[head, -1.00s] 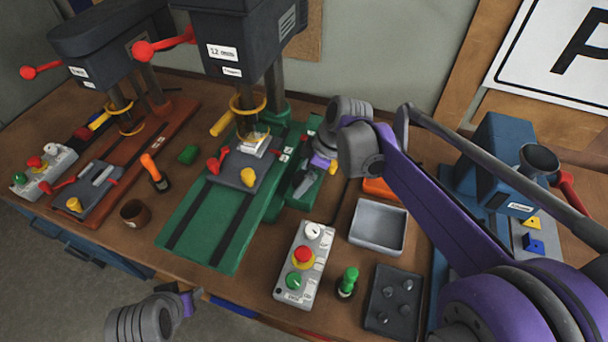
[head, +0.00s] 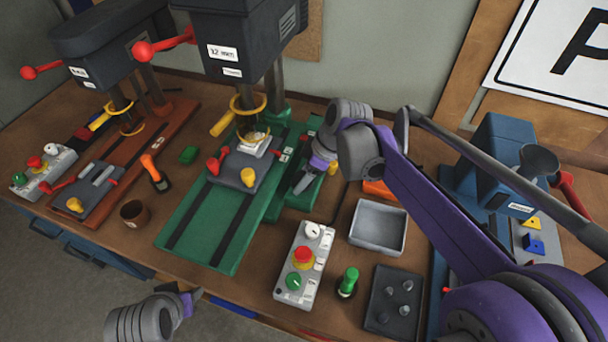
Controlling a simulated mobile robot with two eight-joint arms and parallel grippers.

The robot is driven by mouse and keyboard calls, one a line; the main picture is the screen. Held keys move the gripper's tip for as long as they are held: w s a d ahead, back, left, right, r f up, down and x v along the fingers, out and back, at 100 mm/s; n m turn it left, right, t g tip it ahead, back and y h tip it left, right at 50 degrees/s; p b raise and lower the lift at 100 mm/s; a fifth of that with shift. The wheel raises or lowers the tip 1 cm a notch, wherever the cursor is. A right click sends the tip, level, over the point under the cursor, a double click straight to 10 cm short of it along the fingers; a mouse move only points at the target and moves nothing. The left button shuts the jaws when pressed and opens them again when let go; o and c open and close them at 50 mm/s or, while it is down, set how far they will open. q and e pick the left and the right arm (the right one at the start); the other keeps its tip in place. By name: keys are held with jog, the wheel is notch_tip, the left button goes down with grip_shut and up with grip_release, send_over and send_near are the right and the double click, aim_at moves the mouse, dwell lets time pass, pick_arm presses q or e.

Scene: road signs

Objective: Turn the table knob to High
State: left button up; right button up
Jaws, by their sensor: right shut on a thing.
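The green drill press base (head: 212,225) stands mid-bench, with small white labels on its right part (head: 283,157). My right gripper (head: 300,188) reaches down over that right part, at the labels' right. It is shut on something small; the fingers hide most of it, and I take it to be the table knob. Its pointer and setting cannot be read. My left gripper (head: 190,298) is low at the bench's front edge, away from the drill press; its fingers are not clear.
A control box (head: 303,264) with red and green buttons, a grey tray (head: 378,227), a green-capped bottle (head: 347,281) and a dark peg plate (head: 390,303) lie in front of the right arm. A second drill press stands at left. A brown cup (head: 134,213) is near the front edge.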

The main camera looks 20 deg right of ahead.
jog(key=m, duration=0.2)
jog(key=m+t+h, duration=0.1)
jog(key=m, duration=0.1)
jog(key=shift+a+m+t, duration=0.1)
jog(key=shift+m+t, duration=0.2)
jog(key=shift+m, duration=0.1)
jog(key=shift+s+m+t+h, duration=0.15)
jog(key=shift+m+h, duration=0.3)
jog(key=shift+m, duration=0.7)
jog(key=shift+w+m+t+h, duration=0.15)
jog(key=shift+m+h, duration=0.3)
jog(key=shift+m, duration=0.7)
jog(key=shift+s, duration=0.1)
jog(key=o, duration=1.3)
jog(key=shift+o, duration=0.2)
jog(key=a+v, duration=0.1)
jog(key=v, duration=0.9)
jog(key=shift+s+d+r+p, duration=0.2)
jog(key=shift+d+r+p, duration=0.15)
jog(key=shift+r, duration=0.05)
